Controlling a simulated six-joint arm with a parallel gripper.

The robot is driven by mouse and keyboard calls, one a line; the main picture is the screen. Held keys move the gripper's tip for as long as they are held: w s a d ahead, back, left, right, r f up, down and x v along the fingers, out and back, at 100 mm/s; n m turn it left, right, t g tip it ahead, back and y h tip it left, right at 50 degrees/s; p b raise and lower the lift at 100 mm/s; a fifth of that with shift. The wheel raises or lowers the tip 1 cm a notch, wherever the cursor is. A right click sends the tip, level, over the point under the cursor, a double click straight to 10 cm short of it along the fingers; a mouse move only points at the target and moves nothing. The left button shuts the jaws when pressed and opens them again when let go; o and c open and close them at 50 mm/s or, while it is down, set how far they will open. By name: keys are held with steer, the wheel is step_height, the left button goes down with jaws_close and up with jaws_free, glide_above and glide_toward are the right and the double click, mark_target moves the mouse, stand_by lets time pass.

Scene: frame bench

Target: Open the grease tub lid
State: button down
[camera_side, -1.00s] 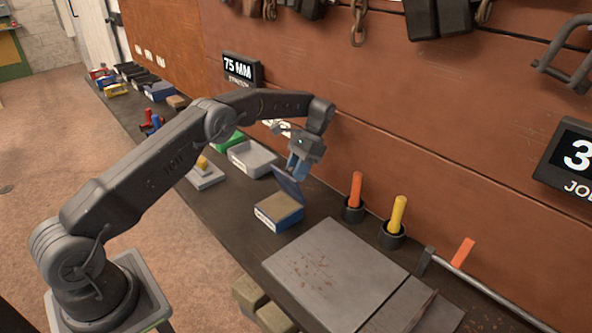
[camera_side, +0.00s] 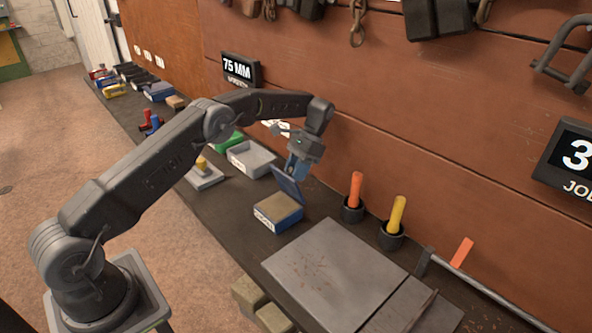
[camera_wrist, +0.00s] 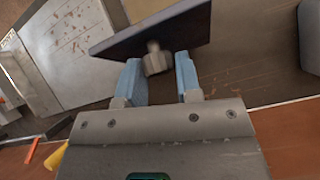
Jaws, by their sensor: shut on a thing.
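The grease tub (camera_side: 282,219) is a small blue box with a pale label and a brownish top surface, sitting on the dark bench. Its blue lid (camera_side: 287,186) stands raised and tilted along the tub's far edge. In the wrist view the lid (camera_wrist: 150,32) is a dark plate with a short grey knob (camera_wrist: 156,60). My gripper (camera_side: 297,168) is just above and behind the lid. Its blue fingers (camera_wrist: 158,66) are on either side of the knob, shut on it. The exact finger contact is hard to make out.
A grey plate (camera_side: 333,268) lies in front of the tub. An orange handle (camera_side: 355,190) and a yellow handle (camera_side: 397,213) stand in dark cups to the right. A grey tray (camera_side: 250,159) and a green box (camera_side: 230,141) are behind. The wall (camera_side: 370,110) is close.

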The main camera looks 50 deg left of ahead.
steer(key=shift+a+f, duration=0.3)
steer(key=shift+f, duration=0.1)
steer(key=c, duration=0.9)
jaws_free()
steer(key=shift+o, duration=0.2)
steer(key=shift+w+d+r, duration=0.1)
steer(key=shift+r, duration=0.05)
step_height(320, 180, up, 4)
steer(key=shift+r, duration=0.25)
steer(key=s+a+r, duration=0.6)
steer(key=s+a, duration=0.1)
steer(key=a, duration=0.2)
steer(key=shift+a+r, duration=0.15)
steer(key=shift+r, duration=0.1)
steer(key=shift+o, duration=0.3)
steer(key=shift+s, duration=0.1)
